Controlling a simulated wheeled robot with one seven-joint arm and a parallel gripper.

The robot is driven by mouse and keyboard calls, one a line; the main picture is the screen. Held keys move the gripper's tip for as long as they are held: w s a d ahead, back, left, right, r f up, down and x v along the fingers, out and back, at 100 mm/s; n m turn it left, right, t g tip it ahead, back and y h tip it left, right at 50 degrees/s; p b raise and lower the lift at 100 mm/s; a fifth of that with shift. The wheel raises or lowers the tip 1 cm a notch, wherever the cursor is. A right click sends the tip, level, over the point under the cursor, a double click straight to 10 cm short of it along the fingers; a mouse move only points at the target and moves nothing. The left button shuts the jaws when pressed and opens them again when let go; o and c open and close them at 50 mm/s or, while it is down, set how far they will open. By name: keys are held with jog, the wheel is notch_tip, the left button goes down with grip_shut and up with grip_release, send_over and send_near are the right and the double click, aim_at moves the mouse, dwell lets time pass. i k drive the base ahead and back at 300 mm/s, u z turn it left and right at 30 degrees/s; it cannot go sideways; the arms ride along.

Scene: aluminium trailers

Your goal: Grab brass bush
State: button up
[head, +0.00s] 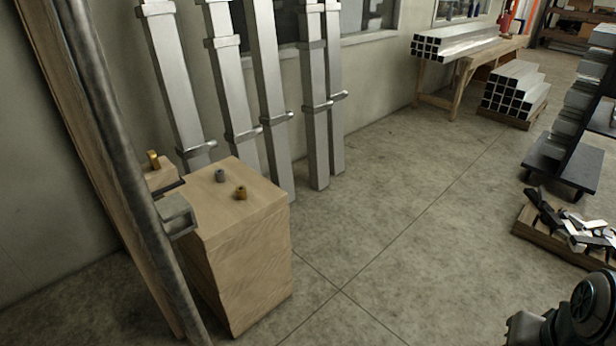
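A small brass bush (241,192) stands on top of a wooden block (245,265) at the lower left of the head view. A similar small grey bush (219,175) stands just behind it to the left, apart from it. Another brass-coloured piece (153,159) is upright on a lower wooden ledge further left; its exact shape is too small to tell. Part of my dark arm shows at the bottom right corner, well away from the block. My gripper's fingers are not in view.
A post (117,150) with a metal bracket (176,215) stands in front of the block's left side. Tall aluminium profiles (265,90) lean on the wall behind. A pallet of metal offcuts (560,235) lies at the right. The middle floor is clear.

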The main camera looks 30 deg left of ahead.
aim_at(241, 191)
jog(key=u, duration=0.15)
jog(key=i, duration=1.1)
jog(key=u, duration=0.4)
jog(key=i, duration=1.6)
jog(key=u, duration=1.4)
jog(key=i, duration=0.75)
jog(key=u, duration=1.2)
jog(key=i, duration=0.4)
jog(key=u, duration=0.4)
